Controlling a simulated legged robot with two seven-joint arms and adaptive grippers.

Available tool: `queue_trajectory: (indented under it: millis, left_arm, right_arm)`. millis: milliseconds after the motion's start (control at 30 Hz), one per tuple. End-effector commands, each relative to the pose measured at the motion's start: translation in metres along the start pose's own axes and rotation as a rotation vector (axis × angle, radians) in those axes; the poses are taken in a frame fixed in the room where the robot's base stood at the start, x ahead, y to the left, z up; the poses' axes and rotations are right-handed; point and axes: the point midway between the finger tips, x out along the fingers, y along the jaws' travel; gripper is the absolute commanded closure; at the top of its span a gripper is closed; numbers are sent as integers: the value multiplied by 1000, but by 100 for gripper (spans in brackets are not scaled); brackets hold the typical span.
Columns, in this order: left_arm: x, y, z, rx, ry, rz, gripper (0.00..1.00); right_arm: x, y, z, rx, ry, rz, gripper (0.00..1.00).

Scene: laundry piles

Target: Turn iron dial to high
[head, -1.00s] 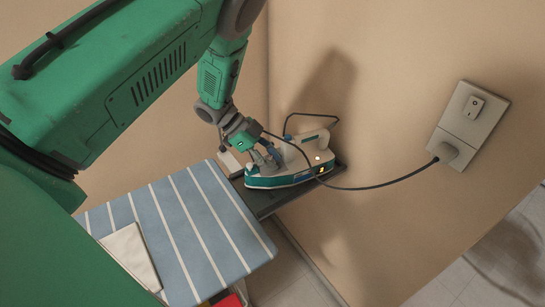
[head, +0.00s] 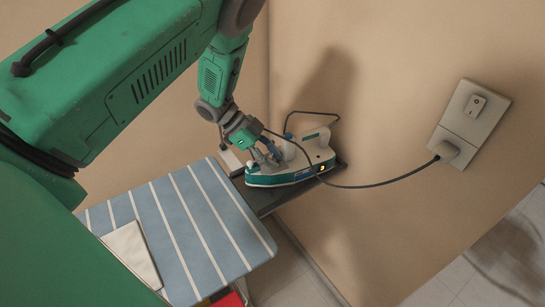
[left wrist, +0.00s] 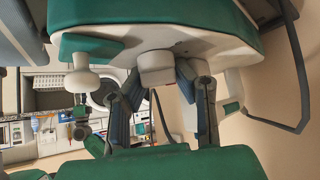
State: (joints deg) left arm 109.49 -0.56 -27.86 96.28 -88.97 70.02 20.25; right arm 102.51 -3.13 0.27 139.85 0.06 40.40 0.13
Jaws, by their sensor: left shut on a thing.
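The teal and white iron (head: 285,177) sits on a dark rest at the end of the blue striped ironing board (head: 190,225). A small orange light glows on its side. In the left wrist view, the iron's body (left wrist: 190,18) fills the top, with a pale round dial (left wrist: 156,66) projecting from it. My left gripper (head: 268,154) is at the iron. In the left wrist view its fingers (left wrist: 158,76) are on both sides of the dial, shut on it. The dial's setting marks cannot be read. My right gripper is not in view.
A dark cord (head: 385,185) runs from the iron to a wall socket (head: 455,148) with a switch (head: 475,105). The beige wall stands close behind the iron. A folded white cloth (head: 130,252) lies on the board.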

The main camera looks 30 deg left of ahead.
Motion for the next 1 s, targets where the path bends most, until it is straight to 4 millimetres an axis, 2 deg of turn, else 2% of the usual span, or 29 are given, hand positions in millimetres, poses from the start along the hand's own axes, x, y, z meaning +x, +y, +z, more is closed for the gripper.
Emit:
queue_trajectory:
  millis: [33,67,100,533,1000]
  left_arm:
    - [2,1,-2,0,4,5,100]
    - [2,1,-2,0,4,5,67]
    - [2,2,-2,0,4,5,53]
    - [-6,-1,0,2,4,-1,53]
    - [-69,0,1,-1,3,3,53]
  right_arm:
    - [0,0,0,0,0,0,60]
    - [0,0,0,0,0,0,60]
    - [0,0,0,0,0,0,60]
    - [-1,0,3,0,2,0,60]
    - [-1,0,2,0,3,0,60]
